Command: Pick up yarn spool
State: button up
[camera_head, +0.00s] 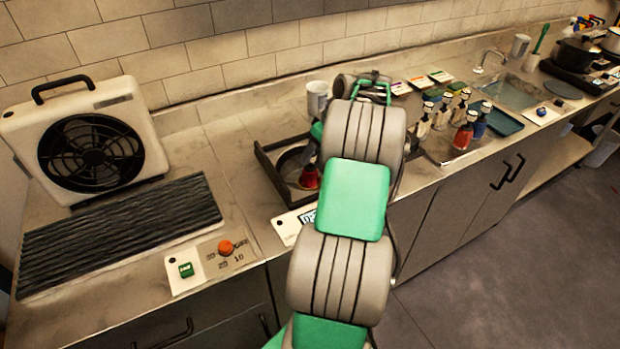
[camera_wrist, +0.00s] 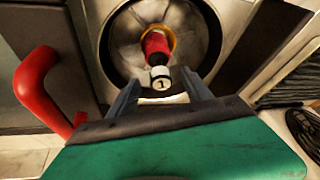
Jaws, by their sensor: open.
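A red, spool-like thing (camera_wrist: 157,45), which I take for the yarn spool, has an orange-yellow rim and a pale end marked "1". It is in a round metal bowl (camera_wrist: 118,62). In the head view the red thing (camera_head: 310,178) shows at the bowl's right side, beside my arm. My gripper (camera_wrist: 160,78) is open, its two fingers apart on either side of the pale end. I cannot tell whether they touch it. In the head view my arm largely hides the gripper.
The bowl sits in a dark tray (camera_head: 262,160) on the counter. A thick red curved bar (camera_wrist: 35,85) is close at left in the wrist view. A white mug (camera_head: 317,98) stands behind the tray. Several bottles (camera_head: 463,132) stand at right. A fan unit (camera_head: 130,110) is at left.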

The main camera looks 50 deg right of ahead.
aim_at(310, 170)
jog(key=p+x, duration=0.1)
jog(key=x, duration=0.4)
jog(key=shift+w+f, duration=0.2)
jog(key=shift+f, duration=0.05)
grip_shut()
dwell(1.0)
